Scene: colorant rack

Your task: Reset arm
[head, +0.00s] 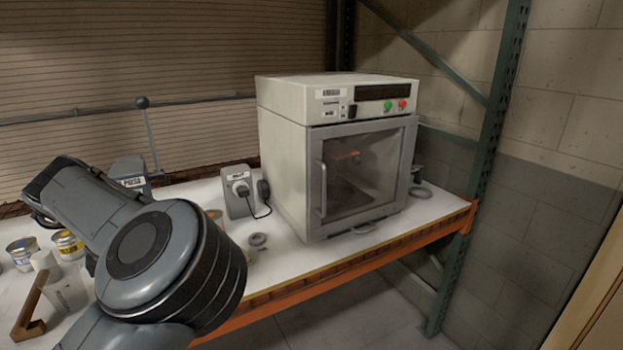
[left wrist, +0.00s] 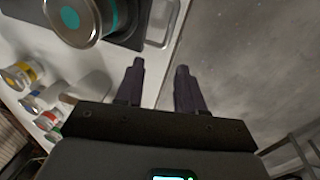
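In the left wrist view my left gripper (left wrist: 160,82) has its two dark fingers apart with nothing between them. They are over the bench's front edge, with grey floor showing beyond. In the head view my grey left arm crosses the lower left above the bench, and I cannot make out the fingertips there. My right gripper is not in either view.
A white oven (head: 282,160) with its glass door shut stands on the white-topped bench (head: 430,205). A socket box (head: 240,190) is beside it. Paint cans (head: 68,244) stand at the left. A teal-marked round container (left wrist: 72,18) is near my left fingers.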

